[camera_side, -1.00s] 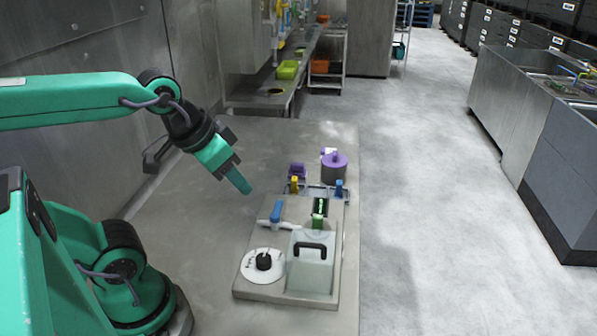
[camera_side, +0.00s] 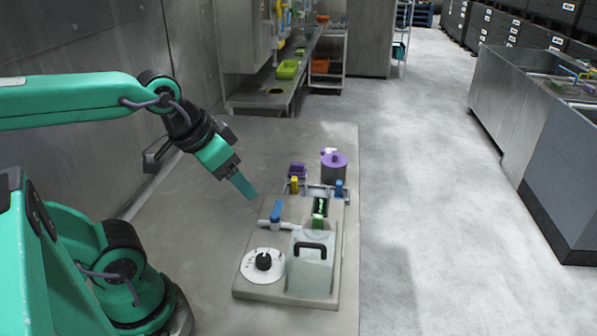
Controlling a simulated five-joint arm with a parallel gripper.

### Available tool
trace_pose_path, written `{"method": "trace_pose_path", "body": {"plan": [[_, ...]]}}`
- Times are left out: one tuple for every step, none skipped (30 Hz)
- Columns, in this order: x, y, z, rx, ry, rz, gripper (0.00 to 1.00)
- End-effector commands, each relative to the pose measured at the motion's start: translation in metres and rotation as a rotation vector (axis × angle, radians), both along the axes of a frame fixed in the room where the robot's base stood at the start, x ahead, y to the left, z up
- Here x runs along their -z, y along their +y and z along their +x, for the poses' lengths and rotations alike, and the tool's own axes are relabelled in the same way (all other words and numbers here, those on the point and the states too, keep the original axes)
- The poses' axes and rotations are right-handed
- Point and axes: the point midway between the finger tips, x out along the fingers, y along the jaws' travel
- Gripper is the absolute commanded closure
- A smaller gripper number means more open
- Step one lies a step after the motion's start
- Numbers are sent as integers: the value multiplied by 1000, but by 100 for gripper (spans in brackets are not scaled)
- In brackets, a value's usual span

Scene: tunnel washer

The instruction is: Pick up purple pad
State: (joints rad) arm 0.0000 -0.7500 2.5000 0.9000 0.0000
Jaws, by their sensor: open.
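A small purple block-like item (camera_side: 298,170), which looks like the purple pad, sits at the back of the work area, just behind a yellow piece. A round purple item (camera_side: 334,165) with a knob on top stands to its right. My gripper (camera_side: 249,194) points down and to the right in the air, left of the purple items and apart from them. Its green fingers overlap in this view, and nothing shows between them.
A grey board (camera_side: 256,215) carries a blue-handled valve (camera_side: 276,211), a white disc with black knob (camera_side: 263,262) and a translucent jug (camera_side: 310,265) with black handle. Small yellow (camera_side: 294,185) and blue (camera_side: 339,188) pieces stand at its back edge. The table left of the board is clear.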

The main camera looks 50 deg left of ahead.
Motion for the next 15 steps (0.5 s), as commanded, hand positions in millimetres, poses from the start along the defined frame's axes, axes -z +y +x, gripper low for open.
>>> {"method": "trace_pose_path", "body": {"plan": [[0, 0, 0, 0, 0, 0, 35], [0, 0, 0, 0, 0, 0, 35], [0, 0, 0, 0, 0, 0, 35], [0, 0, 0, 0, 0, 0, 35], [0, 0, 0, 0, 0, 0, 35], [0, 0, 0, 0, 0, 0, 35], [0, 0, 0, 0, 0, 0, 35], [0, 0, 0, 0, 0, 0, 35], [-1, 0, 1, 1, 1, 2, 35], [-1, 0, 2, 2, 2, 2, 35], [-2, 1, 3, 3, 3, 4, 35], [-3, 1, 4, 6, 5, 6, 35], [-4, 2, 6, 8, 8, 9, 35], [-5, 2, 8, 11, 12, 11, 35], [-7, 3, 11, 17, 16, 17, 35]]}}
